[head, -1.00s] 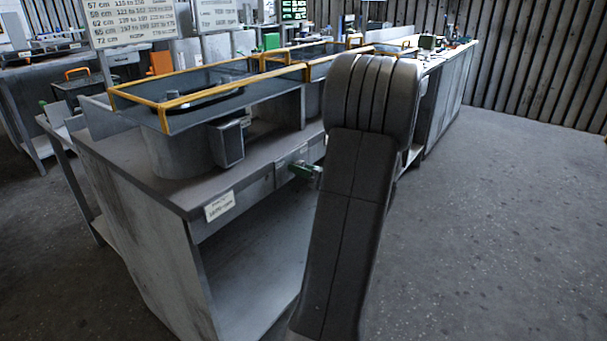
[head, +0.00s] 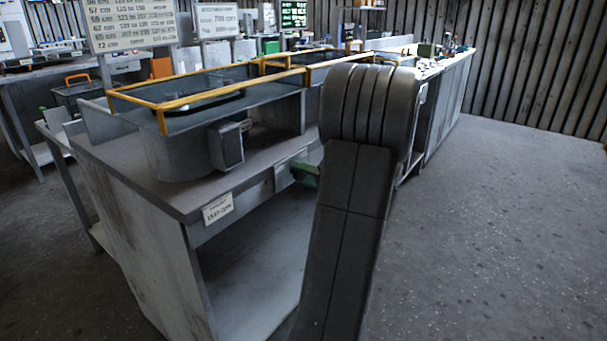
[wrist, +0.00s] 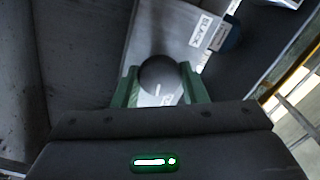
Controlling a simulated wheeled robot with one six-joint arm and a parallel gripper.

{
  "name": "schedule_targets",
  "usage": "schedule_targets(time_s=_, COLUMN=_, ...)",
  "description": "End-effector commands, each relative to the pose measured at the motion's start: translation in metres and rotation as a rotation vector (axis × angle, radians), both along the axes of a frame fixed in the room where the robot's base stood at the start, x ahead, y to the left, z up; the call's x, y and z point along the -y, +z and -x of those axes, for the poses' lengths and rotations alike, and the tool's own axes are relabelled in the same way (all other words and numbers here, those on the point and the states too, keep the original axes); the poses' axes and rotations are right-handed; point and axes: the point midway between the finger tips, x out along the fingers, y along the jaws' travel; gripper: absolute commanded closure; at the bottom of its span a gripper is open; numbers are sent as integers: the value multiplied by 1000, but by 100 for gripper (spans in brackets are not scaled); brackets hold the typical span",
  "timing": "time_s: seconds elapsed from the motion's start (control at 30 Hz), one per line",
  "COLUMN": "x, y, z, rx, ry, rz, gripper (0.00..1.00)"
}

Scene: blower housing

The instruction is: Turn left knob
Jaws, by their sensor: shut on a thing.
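A dark round knob (wrist: 158,78) sits between the two green fingers of my gripper (wrist: 160,71) in the wrist view. The fingers are shut on it, one on each side. A light panel plate (wrist: 165,35) with printed labels lies behind the knob. In the head view only a green part of my gripper (head: 306,174) shows, at the front edge of the grey bench (head: 125,168). My arm hides the rest of it, and the knob cannot be made out there.
A blower housing (head: 170,150) stands on the bench under a yellow-framed guard (head: 200,97). A small white label (head: 218,208) is on the bench's front edge. Sign boards (head: 130,22) stand behind. The floor to the right (head: 480,220) is clear.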

Motion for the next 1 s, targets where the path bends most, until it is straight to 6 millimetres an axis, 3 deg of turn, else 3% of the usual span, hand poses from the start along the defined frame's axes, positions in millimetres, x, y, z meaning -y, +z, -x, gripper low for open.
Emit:
schedule_targets(time_s=0.67, x=0, y=-1, z=0, rx=-46, ry=0, rz=-32, gripper=84)
schedule_targets(time_s=0.7, x=0, y=-1, z=0, rx=-46, ry=0, rz=-32, gripper=54)
schedule_targets(time_s=0.77, x=0, y=-1, z=0, rx=-46, ry=0, rz=-32, gripper=42)
schedule_targets(time_s=1.0, x=0, y=0, z=0, rx=-44, ry=0, rz=-32, gripper=40)
